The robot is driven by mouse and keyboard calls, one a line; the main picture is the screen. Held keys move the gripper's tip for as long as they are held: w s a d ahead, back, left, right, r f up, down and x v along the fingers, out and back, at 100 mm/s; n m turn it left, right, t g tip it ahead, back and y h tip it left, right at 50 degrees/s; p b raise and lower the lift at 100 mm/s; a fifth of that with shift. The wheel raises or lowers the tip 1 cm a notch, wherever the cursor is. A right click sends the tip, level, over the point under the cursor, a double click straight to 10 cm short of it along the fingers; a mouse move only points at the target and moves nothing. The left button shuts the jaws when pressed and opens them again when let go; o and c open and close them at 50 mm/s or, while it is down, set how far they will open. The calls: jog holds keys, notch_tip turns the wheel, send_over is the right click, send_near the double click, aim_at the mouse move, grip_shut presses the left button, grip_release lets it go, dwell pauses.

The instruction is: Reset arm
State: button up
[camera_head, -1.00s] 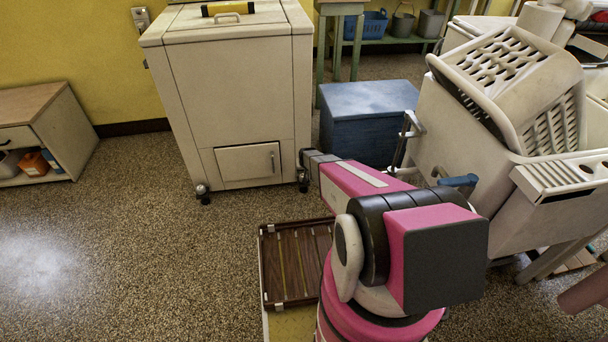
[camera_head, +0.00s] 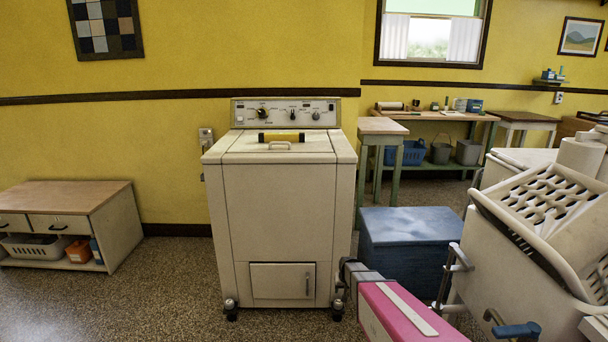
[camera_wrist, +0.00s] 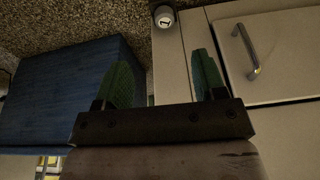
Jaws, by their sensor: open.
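My gripper (camera_wrist: 163,82) shows in the wrist view with its two green fingertips spread apart and nothing between them. Beyond the fingers are the lower front of the cream washer, its small door with a metal handle (camera_wrist: 246,48), and a caster (camera_wrist: 164,16). In the head view my pink arm reaches in from the bottom right toward the washer's (camera_head: 285,215) lower right corner. The gripper's fingers cannot be made out in the head view.
A blue box (camera_head: 410,240) stands right of the washer, close to my arm. A cream wringer washer with a slotted basket (camera_head: 550,215) crowds the right. A low cabinet (camera_head: 85,220) stands at the left. The speckled floor (camera_head: 150,290) between cabinet and washer is clear.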

jog(key=s+r+g, duration=0.3)
jog(key=s+r, duration=1.8)
jog(key=s, duration=0.3)
jog(key=shift+r, duration=0.35)
dwell(0.5)
